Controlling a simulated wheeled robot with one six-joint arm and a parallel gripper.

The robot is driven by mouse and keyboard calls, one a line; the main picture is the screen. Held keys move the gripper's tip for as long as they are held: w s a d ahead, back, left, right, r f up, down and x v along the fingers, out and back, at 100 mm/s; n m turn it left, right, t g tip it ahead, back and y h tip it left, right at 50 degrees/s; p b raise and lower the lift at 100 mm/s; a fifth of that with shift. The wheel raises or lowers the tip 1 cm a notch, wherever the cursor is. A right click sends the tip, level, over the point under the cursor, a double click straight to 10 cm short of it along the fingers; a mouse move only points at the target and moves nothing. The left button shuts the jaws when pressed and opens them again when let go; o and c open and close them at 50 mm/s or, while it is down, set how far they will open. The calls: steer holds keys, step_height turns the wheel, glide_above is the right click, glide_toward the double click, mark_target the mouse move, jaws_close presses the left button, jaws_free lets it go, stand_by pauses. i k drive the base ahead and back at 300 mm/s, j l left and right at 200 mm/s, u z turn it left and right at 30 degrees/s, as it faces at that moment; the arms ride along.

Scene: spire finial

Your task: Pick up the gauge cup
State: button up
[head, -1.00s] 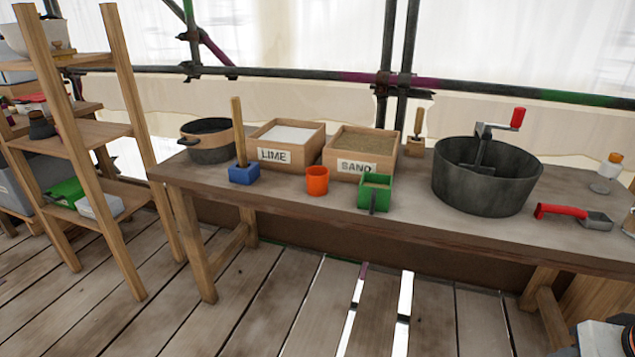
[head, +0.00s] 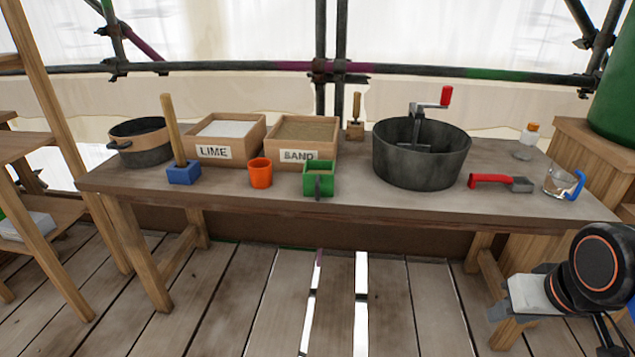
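A small orange cup (head: 260,173) stands upright on the wooden workbench (head: 400,208), in front of the lime and sand boxes. A green square scoop (head: 318,180) with a dark handle stands to its right. A clear cup with a blue handle (head: 563,183) stands near the bench's right end. No label marks any of these as the gauge cup; the orange cup looks the likeliest. Part of my arm shows at the lower right, in front of the bench and well away from the orange cup.
A lime box (head: 228,155) and a sand box (head: 299,157) stand behind the orange cup. A blue block with a wooden handle (head: 183,174) is left of it. A wooden shelf (head: 63,150) is at the left.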

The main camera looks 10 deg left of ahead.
mark_target(261, 174)
steer(key=i+j+u, duration=0.15)
steer(key=j+u, duration=0.25)
steer(key=i+j+u, duration=0.15)
steer(key=j+u, duration=0.2)
steer(key=i+j+u, duration=0.2)
steer(key=u, duration=0.2)
